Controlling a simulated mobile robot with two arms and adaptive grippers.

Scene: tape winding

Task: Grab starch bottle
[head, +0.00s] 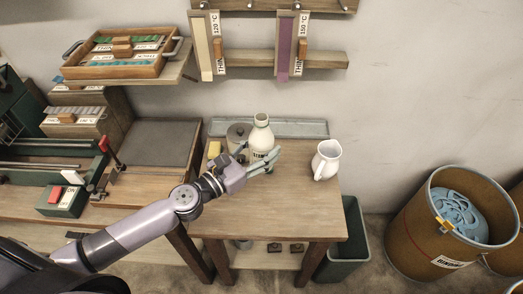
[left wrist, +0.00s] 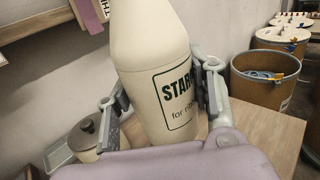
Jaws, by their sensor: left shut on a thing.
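The starch bottle (head: 262,136) is cream-white with a narrow neck and stands near the back of the small wooden table (head: 270,210). In the left wrist view the starch bottle (left wrist: 155,65) fills the middle, slightly tilted in the picture, with part of its black-lettered label showing. My left gripper (head: 262,163) reaches it from the front left. In the left wrist view its fingers (left wrist: 163,90) are on both sides of the bottle, shut on it. I cannot tell whether the bottle's base is off the table. My right gripper is not in view.
A white pitcher (head: 326,160) stands at the table's right. A green bin (head: 345,243) and a large drum (head: 420,235) are to the right. The table's front is clear.

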